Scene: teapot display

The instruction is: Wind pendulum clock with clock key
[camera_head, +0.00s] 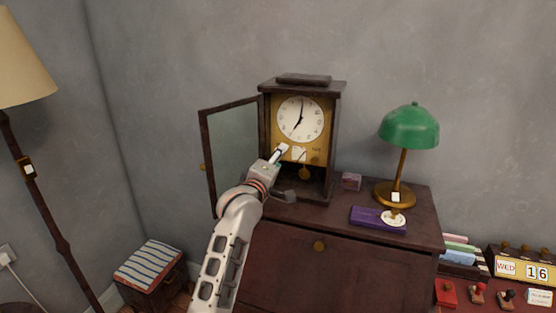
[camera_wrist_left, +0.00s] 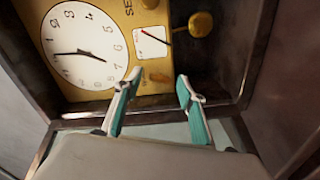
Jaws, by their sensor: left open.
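The pendulum clock (camera_head: 332,130) stands on the dark cabinet with its glass door (camera_head: 232,140) swung open to the left. Its white dial (camera_head: 300,119) and brass pendulum bob (camera_head: 305,174) show, and the dial also shows in the left wrist view (camera_wrist_left: 85,45). My left gripper (camera_head: 281,151) is at the open clock front, below the dial. I cannot tell whether this piece is the clock key. My right gripper is not in view.
The cabinet top (camera_head: 425,215) holds a green lamp (camera_head: 408,127), a small box (camera_head: 351,181) and a purple case (camera_head: 375,219). A floor lamp (camera_head: 40,190) stands left, and a striped-top stool (camera_head: 150,264) is on the floor. The open door is close to my arm.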

